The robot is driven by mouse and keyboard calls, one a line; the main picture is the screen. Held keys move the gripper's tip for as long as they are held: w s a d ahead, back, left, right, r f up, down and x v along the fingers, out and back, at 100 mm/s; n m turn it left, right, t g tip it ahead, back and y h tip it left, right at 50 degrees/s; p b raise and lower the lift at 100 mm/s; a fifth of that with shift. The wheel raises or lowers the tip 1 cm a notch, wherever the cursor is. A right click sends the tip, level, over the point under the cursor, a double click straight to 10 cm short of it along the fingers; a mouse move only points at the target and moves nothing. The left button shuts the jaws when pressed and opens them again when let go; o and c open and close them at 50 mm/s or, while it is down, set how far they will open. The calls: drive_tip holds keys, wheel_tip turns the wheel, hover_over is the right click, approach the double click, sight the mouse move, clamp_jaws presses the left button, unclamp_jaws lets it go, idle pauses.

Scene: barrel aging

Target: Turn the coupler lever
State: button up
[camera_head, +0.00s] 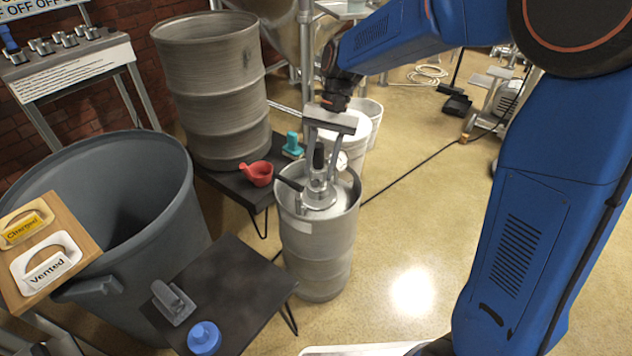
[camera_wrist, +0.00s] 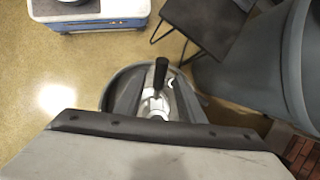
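The metal coupler (camera_head: 321,190) stands on top of a steel keg (camera_head: 318,250) in the middle of the head view. A black-gripped lever (camera_head: 289,184) sticks out from its left side. A second black upright part (camera_head: 318,157) rises at the coupler's centre. My gripper (camera_head: 320,170) points down over the keg with its fingers apart around the coupler's upper part. In the wrist view, my open gripper (camera_wrist: 157,97) has the pale coupler body (camera_wrist: 154,103) between its fingers, and a black handle (camera_wrist: 161,72) shows just past them. Contact with the fingers cannot be told.
A small dark table (camera_head: 235,285) with a grey part (camera_head: 173,302) and a blue part (camera_head: 204,338) stands in front. A red cup (camera_head: 257,173) and a teal part (camera_head: 292,147) sit behind. A large grey bin (camera_head: 120,200) is left.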

sight(316, 182)
drive_tip(key=shift+x, duration=2.4)
clamp_jaws()
